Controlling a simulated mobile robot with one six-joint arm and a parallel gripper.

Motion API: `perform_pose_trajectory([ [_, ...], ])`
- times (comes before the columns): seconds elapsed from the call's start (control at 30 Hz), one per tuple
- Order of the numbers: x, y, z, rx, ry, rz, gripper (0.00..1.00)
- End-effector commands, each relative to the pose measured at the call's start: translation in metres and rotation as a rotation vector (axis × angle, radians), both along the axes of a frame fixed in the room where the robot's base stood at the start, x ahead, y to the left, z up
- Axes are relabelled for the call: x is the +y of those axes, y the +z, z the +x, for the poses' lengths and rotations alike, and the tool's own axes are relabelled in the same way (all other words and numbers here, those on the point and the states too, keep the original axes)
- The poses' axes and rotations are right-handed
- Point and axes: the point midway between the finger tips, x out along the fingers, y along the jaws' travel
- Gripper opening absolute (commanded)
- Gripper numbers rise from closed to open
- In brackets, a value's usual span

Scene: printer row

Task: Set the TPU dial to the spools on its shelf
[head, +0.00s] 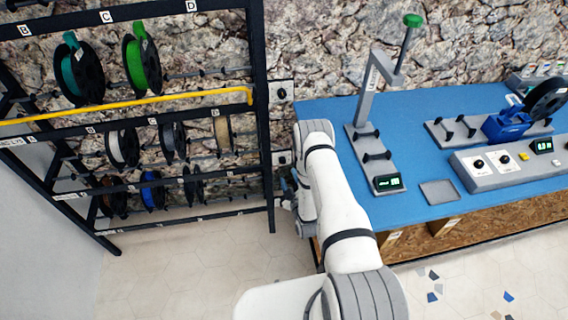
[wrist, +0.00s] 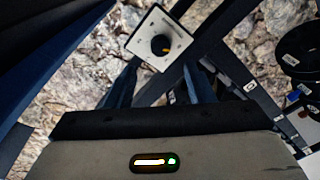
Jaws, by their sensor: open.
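A dial with a black knob on a white plate (wrist: 160,44) is ahead of my gripper (wrist: 160,72) in the wrist view; a yellow mark shows on the knob. My gripper is open, its fingers apart below the dial and not visibly touching it. In the head view, one dial (head: 282,93) is high beside the rack and another (head: 283,158) is below it. My gripper (head: 286,188) is low by the rack post, partly hidden by my arm. I cannot read which dial is TPU. Spools hang on the rack, including white (head: 123,147), tan (head: 222,133) and blue (head: 152,190) ones.
The black rack (head: 262,100) stands close left of my arm, with a yellow bar (head: 140,105) across it. Teal (head: 80,70) and green (head: 140,60) spools hang on top. The blue workbench (head: 420,110) is to the right, holding a scale-like stand (head: 362,105) and control boxes.

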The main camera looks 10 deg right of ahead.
Motion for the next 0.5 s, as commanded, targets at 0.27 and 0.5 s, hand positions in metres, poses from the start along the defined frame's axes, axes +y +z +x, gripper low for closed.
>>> perform_pose_trajectory([
  [0.27,0.003,0.002,0.033,-0.009,0.001,0.0,0.48],
  [0.5,0.006,0.001,0.066,-0.005,0.001,-0.001,0.48],
])
